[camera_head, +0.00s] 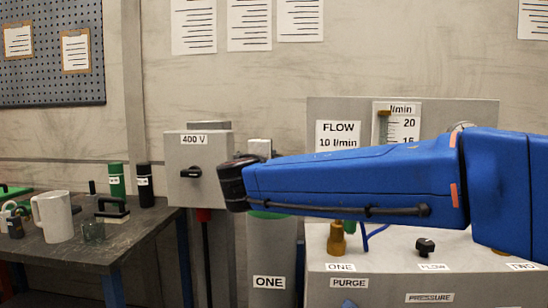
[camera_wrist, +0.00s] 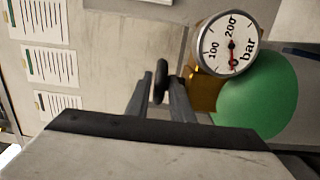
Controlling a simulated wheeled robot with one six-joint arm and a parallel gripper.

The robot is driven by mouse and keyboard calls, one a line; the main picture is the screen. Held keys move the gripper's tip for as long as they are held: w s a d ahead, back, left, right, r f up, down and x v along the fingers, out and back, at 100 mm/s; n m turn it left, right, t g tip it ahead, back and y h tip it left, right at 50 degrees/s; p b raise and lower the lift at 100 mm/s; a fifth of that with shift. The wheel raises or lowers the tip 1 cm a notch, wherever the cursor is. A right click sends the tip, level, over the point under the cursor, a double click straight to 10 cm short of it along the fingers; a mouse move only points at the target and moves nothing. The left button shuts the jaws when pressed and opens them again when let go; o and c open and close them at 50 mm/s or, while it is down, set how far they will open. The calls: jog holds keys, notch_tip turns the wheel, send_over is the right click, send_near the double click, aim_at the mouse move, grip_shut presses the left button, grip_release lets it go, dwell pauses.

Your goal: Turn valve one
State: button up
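In the head view, a grey cylinder labelled ONE (camera_head: 270,248) stands behind my blue arm, with a strip of its green shoulder showing. My arm hides its valve and my gripper there. In the wrist view, the cylinder's rounded green top (camera_wrist: 258,95) is at the right. A black handwheel (camera_wrist: 161,80), seen nearly edge-on, joins a brass valve body (camera_wrist: 203,92). My gripper (camera_wrist: 162,84) is open, with one finger on each side of the handwheel. Narrow gaps show beside the wheel; I cannot tell whether either finger touches it.
A round pressure gauge (camera_wrist: 229,45) sits on the valve, close to the right finger. A grey 400 V switch box (camera_head: 195,168) stands left of the cylinder. A panel (camera_head: 390,285) marked PURGE and PRESSURE is at the right. A bench (camera_head: 140,232) with a mug and bottles is at the left.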

jog(key=w, duration=0.5)
jog(key=shift+w+d, duration=0.25)
jog(key=shift+d, duration=0.1)
grip_shut()
